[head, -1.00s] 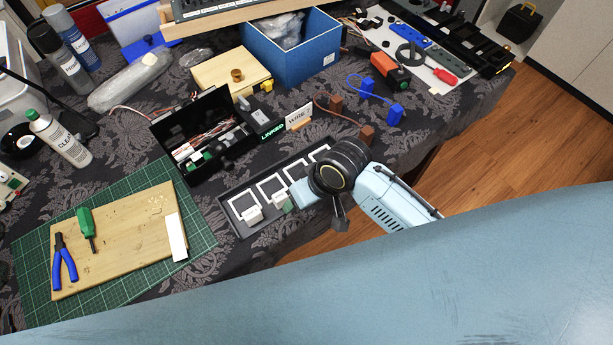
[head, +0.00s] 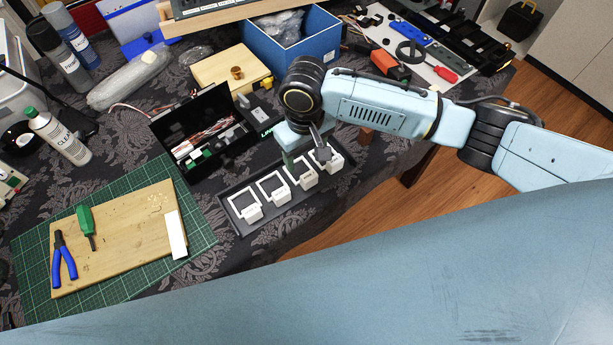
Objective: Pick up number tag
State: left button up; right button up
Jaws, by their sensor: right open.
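Several white blocks with square white frames sit in a row in a long dark tray (head: 292,204) near the table's front edge. They include the leftmost block (head: 252,212), a second block (head: 280,197), a third block (head: 308,180) and the rightmost block (head: 333,163). No numbers can be read on them. My right gripper (head: 306,157) is open, pointing down over the tray's right end. One finger is near the third block and the other is close to the rightmost block. Whether they touch cannot be told. My left gripper is not in view.
A black open box (head: 205,135) with wires stands behind the tray. A cutting mat (head: 200,215) with a wooden board (head: 125,225), pliers (head: 64,262) and a screwdriver (head: 87,224) lies left. A blue bin (head: 300,52) stands behind my right arm.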

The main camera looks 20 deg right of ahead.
aim_at(307, 173)
notch_tip(307, 173, down, 3)
jog(key=shift+f, duration=0.2)
jog(key=shift+d+f+b, duration=0.2)
jog(key=shift+f+b, duration=0.65)
jog(key=shift+f, duration=1.85)
jog(key=shift+c, duration=0.4)
jog(key=c, duration=0.5)
jog(key=shift+r, duration=0.1)
jog(key=shift+c, duration=0.2)
